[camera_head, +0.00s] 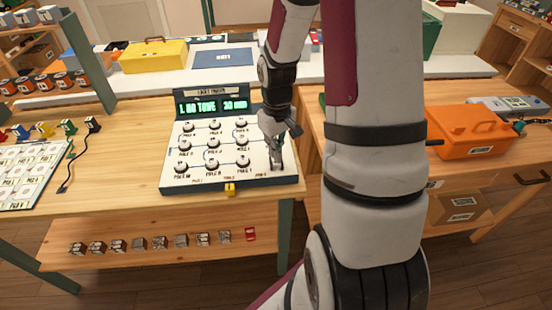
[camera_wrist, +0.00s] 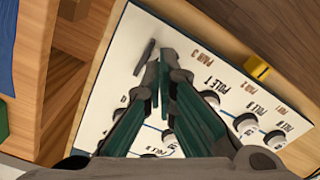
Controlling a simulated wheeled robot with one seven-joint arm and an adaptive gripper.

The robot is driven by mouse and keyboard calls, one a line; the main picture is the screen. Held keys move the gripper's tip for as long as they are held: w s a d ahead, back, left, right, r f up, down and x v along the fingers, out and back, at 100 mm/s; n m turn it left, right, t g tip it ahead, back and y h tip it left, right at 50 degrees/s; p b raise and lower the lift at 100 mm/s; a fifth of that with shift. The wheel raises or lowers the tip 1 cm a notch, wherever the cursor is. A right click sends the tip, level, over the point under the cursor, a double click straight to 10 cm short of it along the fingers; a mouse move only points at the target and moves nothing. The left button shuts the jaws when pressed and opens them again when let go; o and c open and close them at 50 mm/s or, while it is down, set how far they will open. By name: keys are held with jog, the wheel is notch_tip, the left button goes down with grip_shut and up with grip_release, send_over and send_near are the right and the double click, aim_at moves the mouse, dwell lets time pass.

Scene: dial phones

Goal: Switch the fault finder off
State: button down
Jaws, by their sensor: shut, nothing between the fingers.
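The fault finder (camera_head: 205,175) is a white sloped panel on the wooden bench, with rows of round knobs joined by blue lines. Its dark display (camera_head: 211,106) is lit with green text reading roughly "1 NO TONE" and "30 min". A small yellow part (camera_head: 231,189) sits at its front edge; it also shows in the wrist view (camera_wrist: 257,67). My gripper (camera_head: 276,168) is shut and empty at the panel's lower right corner. In the wrist view its fingertips (camera_wrist: 164,62) are close to the panel beside the "PAIR 3" label. I cannot tell whether they touch it. A dark lever-like shape (camera_wrist: 144,57) lies beside the tips.
An orange case (camera_head: 466,132) and a grey meter (camera_head: 508,105) are on the bench at right. A yellow toolbox (camera_head: 154,56) stands at the back. A white board (camera_head: 30,175) with coloured plugs is at left. Several small parts line the lower shelf (camera_head: 155,258).

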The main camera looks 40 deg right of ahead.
jog(key=shift+f+b, duration=0.55)
jog(key=shift+f, duration=0.6)
dwell(0.5)
jog(key=shift+r+p, duration=2.5)
jog(key=shift+r, duration=1.05)
jog(key=s+a+r+t, duration=0.1)
jog(key=s+a+r, duration=0.2)
jog(key=a+r, duration=0.3)
jog(key=s+a+r+t+h, duration=0.1)
jog(key=s+a+r, duration=0.2)
jog(key=r, duration=0.5)
jog(key=s+a+r+t, duration=0.1)
jog(key=s+a+r, duration=0.2)
jog(key=a+r, duration=0.35)
jog(key=s+a+r+t+y, duration=0.1)
jog(key=s+a+r+t, duration=0.1)
jog(key=s+r, duration=0.2)
jog(key=s, duration=0.3)
jog(key=shift+s+a+r+n, duration=0.15)
jog(key=shift+s+a+n, duration=0.05)
jog(key=shift+s+n, duration=0.2)
